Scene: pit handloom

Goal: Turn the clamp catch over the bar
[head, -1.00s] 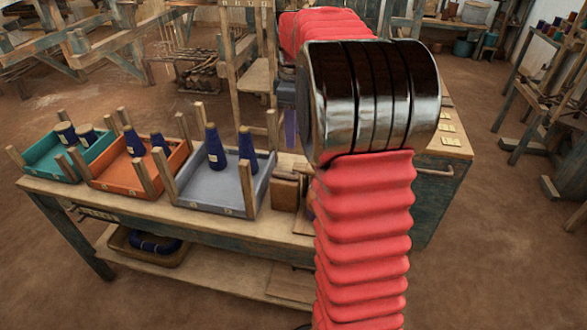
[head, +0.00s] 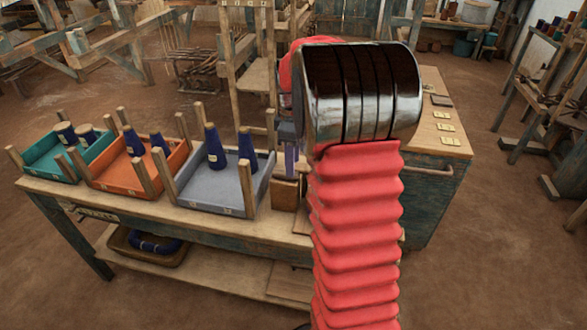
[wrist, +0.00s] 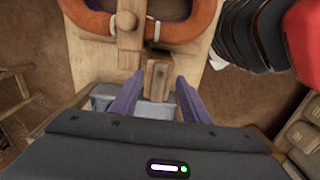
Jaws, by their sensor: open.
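In the wrist view a wooden block, which looks like the clamp catch (wrist: 158,78), stands between the two purple fingers of my gripper (wrist: 160,84). The fingers are apart, with a gap visible on each side of the block. A wooden bar (wrist: 129,38) with a rounded knob lies just beyond and to the left, crossing an orange ring-shaped hank (wrist: 185,22). The block does not appear to lie over the bar. In the head view one purple finger of my gripper (head: 291,158) shows beside my arm, which hides the clamp and hank.
A wooden bench (head: 150,207) carries a teal tray (head: 48,170), an orange tray (head: 125,178) and a grey tray (head: 215,193) with dark blue cones. A small wooden box (head: 285,193) stands right of the grey tray. A cabinet top with cards (head: 440,125) lies behind my arm.

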